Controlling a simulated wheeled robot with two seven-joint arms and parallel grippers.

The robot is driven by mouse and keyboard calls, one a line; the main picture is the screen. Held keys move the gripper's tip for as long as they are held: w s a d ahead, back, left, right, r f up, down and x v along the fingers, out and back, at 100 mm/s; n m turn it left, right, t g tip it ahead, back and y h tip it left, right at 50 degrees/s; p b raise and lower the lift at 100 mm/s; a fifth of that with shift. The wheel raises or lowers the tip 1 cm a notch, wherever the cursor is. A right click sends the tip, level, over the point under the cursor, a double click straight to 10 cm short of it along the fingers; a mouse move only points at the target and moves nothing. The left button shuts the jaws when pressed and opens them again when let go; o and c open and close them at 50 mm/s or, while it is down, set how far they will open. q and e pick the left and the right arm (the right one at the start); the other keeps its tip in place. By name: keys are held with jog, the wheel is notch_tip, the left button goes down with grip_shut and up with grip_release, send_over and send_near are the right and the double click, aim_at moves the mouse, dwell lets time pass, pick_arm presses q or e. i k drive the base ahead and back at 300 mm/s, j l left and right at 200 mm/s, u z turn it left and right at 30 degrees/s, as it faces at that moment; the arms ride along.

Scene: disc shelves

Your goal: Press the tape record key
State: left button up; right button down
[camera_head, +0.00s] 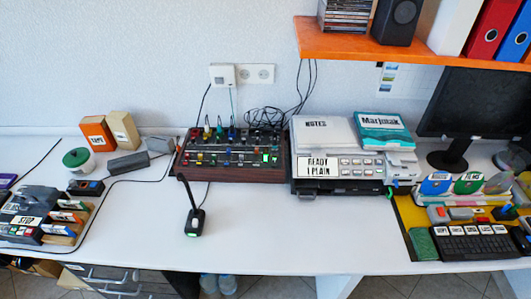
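The smaller key labels are too small to read, so I cannot tell which key is the record key. An orange box (98,138) marked with what looks like TAPE stands behind it. Neither of my grippers shows in the head view.
An orange shelf (400,48) overhangs the right. The front middle desk (290,240) is clear.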

aim_at(29, 231)
jog(key=u, duration=1.8)
